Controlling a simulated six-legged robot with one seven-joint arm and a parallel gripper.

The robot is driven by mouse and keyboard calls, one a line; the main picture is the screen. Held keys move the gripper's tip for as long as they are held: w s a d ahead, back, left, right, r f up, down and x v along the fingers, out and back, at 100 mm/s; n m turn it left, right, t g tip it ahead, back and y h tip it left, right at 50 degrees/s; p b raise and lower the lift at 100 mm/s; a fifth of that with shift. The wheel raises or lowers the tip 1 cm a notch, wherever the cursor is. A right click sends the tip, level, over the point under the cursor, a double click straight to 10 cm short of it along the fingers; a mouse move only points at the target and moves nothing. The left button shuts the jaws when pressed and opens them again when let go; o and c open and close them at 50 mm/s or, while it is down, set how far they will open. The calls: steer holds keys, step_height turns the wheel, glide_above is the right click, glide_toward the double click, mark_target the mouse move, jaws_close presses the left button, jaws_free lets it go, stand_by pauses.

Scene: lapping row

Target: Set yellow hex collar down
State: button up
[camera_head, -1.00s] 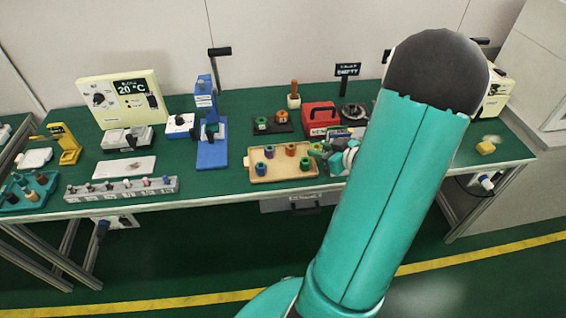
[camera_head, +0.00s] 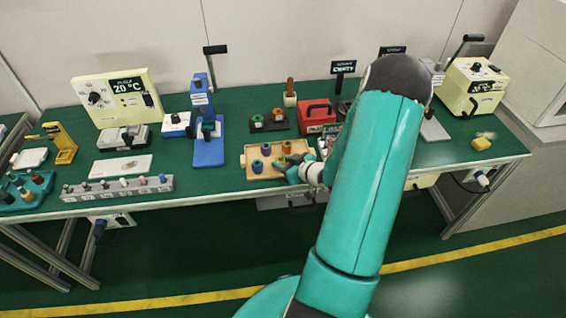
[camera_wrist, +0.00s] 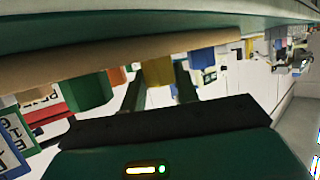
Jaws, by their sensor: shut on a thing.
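My gripper (camera_head: 291,164) is low at the front right part of the tan tray (camera_head: 247,160). In the wrist view, which is upside down, two dark green fingers (camera_wrist: 170,72) reach to the tray's edge (camera_wrist: 140,48). The yellow hex collar (camera_wrist: 203,58) shows by the fingertips at that edge. My gripper is shut on it, though the grip itself is not clear. Whether the collar touches the tray floor cannot be told. A green collar (camera_wrist: 90,92) stands to one side.
Behind the tray are a black stand (camera_head: 268,124) with collars and a red box (camera_head: 318,117). A blue press (camera_head: 208,152) stands left, beyond a narrow gap. A grey rack (camera_head: 118,188) lies along the front edge. My arm covers the table to the right.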

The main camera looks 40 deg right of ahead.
steer(key=shift+f, duration=0.15)
steer(key=o, duration=0.7)
